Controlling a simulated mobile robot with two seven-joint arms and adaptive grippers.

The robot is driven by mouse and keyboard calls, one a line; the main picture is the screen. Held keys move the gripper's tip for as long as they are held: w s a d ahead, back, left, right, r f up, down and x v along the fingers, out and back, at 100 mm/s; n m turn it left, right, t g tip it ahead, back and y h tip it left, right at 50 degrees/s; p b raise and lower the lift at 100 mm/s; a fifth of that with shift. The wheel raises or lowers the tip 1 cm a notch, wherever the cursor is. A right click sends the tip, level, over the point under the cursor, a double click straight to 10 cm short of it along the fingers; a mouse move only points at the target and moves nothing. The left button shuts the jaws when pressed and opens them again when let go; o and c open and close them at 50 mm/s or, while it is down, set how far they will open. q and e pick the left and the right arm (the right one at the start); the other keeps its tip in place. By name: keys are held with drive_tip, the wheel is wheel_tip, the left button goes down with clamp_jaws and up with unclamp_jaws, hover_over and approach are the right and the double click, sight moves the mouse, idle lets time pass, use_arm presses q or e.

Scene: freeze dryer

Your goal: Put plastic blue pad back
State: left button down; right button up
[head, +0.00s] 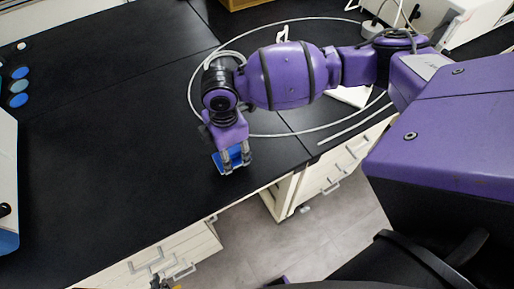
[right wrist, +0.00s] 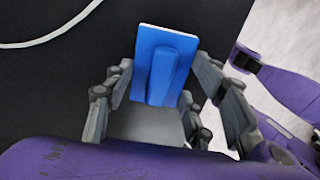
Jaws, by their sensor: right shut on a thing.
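The blue plastic pad (right wrist: 182,62) is a flat rectangle with a raised blue block in its middle and a pale edge. In the right wrist view it sits between the fingers of my right gripper (right wrist: 160,75). In the head view the pad (head: 219,164) is at the tips of my right gripper (head: 236,156), over the black bench near its front edge. The right gripper points down and is shut on the pad. I cannot tell whether the pad touches the bench. A small dark part at the bottom edge looks like my left gripper (head: 162,284); its fingers are not clear.
The black bench top (head: 110,130) is wide and clear left of the pad. A white cable (head: 193,85) loops around my right arm. Blue round items (head: 18,86) and a white-blue machine (head: 6,180) stand at the far left. Drawers (head: 165,262) lie below the front edge.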

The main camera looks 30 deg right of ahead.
sight(230, 152)
wheel_tip(230, 152, down, 3)
drive_tip(key=o, duration=1)
drive_tip(key=shift+r, duration=0.1)
wheel_tip(230, 152, up, 12)
drive_tip(key=shift+p, duration=0.4)
